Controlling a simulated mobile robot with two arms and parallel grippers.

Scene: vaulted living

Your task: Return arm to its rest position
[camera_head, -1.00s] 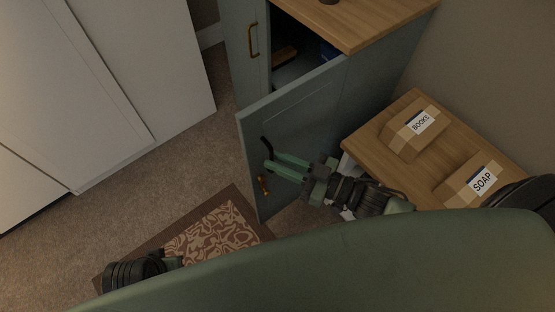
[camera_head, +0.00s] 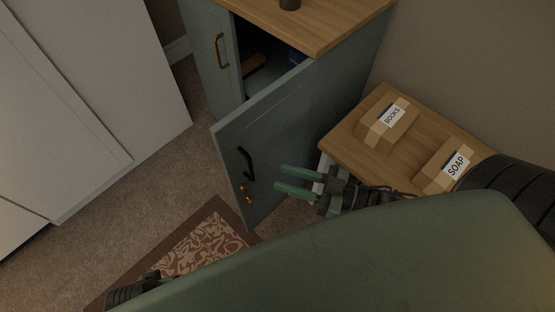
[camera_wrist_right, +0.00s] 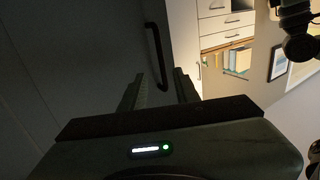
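My right gripper (camera_head: 284,180) is open and empty, with its two green fingers apart and pointing left. It is to the right of the open grey-blue cabinet door (camera_head: 275,125), apart from the door's dark handle (camera_head: 246,162). In the right wrist view, the two fingers (camera_wrist_right: 162,92) show spread with nothing between their tips, and the dark handle (camera_wrist_right: 157,55) lies beyond them. Part of my left arm (camera_head: 133,291) shows at the bottom left; its gripper fingers are not visible.
A wooden side table (camera_head: 347,132) at the right holds a box labelled BOOKS (camera_head: 385,127) and a box labelled SOAP (camera_head: 445,170). The cabinet (camera_head: 345,75) stands open behind the door. A patterned rug (camera_head: 205,245) lies on the carpet. White cupboards (camera_head: 90,90) stand at the left.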

